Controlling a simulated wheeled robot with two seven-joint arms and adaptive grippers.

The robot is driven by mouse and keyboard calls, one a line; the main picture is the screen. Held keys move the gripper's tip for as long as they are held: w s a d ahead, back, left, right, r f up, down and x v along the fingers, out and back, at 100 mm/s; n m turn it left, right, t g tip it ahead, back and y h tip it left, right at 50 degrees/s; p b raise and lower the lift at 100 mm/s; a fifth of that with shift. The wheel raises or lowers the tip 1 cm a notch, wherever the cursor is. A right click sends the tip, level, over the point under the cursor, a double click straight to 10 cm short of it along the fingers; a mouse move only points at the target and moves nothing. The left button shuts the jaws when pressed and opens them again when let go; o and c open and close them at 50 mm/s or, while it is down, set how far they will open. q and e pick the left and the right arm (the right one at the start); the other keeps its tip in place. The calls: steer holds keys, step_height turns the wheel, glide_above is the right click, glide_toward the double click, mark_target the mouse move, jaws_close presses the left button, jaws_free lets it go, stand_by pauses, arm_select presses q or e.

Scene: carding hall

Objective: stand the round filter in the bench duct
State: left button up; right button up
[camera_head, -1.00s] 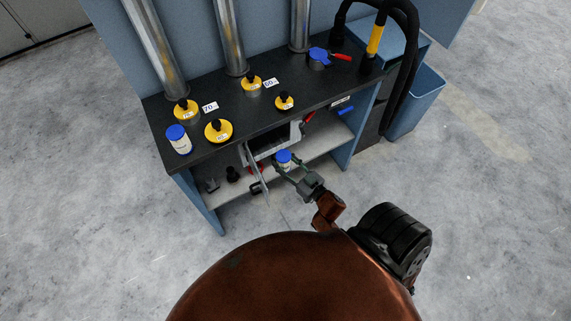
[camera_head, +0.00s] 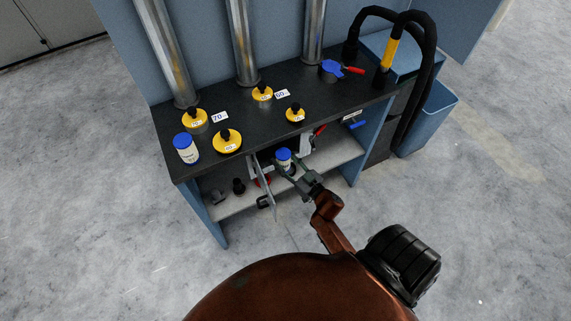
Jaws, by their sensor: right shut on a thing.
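My right gripper (camera_head: 292,173) is under the bench's front edge, shut on a white cylinder with a blue top (camera_head: 284,158). The cylinder is upright; its lower part is hidden by the fingers. A similar white cylinder with a blue top (camera_head: 185,149) stands on the left end of the dark bench top (camera_head: 240,118). I cannot tell from the picture which thing is the round filter. Several metal pipes (camera_head: 168,55) rise at the back of the bench. A blue fitting with a red handle (camera_head: 333,69) sits at the back right. My left gripper is out of view.
Yellow discs with black knobs (camera_head: 228,141) and number cards (camera_head: 219,117) are on the bench top. A thin grey panel (camera_head: 264,190) hangs left of my gripper. Small dark items (camera_head: 238,185) lie on the lower shelf (camera_head: 213,209). A blue bin (camera_head: 428,115) stands right.

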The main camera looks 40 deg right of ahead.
steer(key=shift+w+d+f+b, duration=0.15)
steer(key=shift+w+b, duration=0.1)
steer(key=shift+w, duration=0.4)
steer(key=shift+w+d+r+b, duration=0.15)
steer(key=shift+w+b, duration=0.15)
steer(key=shift+w, duration=0.35)
steer(key=shift+w+d+f+b, duration=0.15)
steer(key=shift+w+b, duration=0.1)
steer(key=shift+w, duration=0.4)
steer(key=shift+w+d+b, duration=0.25)
steer(key=shift+w+b, duration=0.2)
steer(key=shift+w, duration=0.55)
steer(key=shift+w+d+b, duration=0.2)
steer(key=shift+w+b, duration=0.25)
steer(key=shift+w, duration=0.5)
steer(key=shift+w+d+b, duration=0.25)
steer(key=shift+w+b, duration=0.2)
steer(key=shift+w, duration=0.55)
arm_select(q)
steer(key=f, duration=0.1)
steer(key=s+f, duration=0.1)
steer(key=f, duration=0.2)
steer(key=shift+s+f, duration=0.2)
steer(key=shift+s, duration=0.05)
arm_select(e)
steer(key=shift+f, duration=0.3)
steer(key=o, duration=1.4)
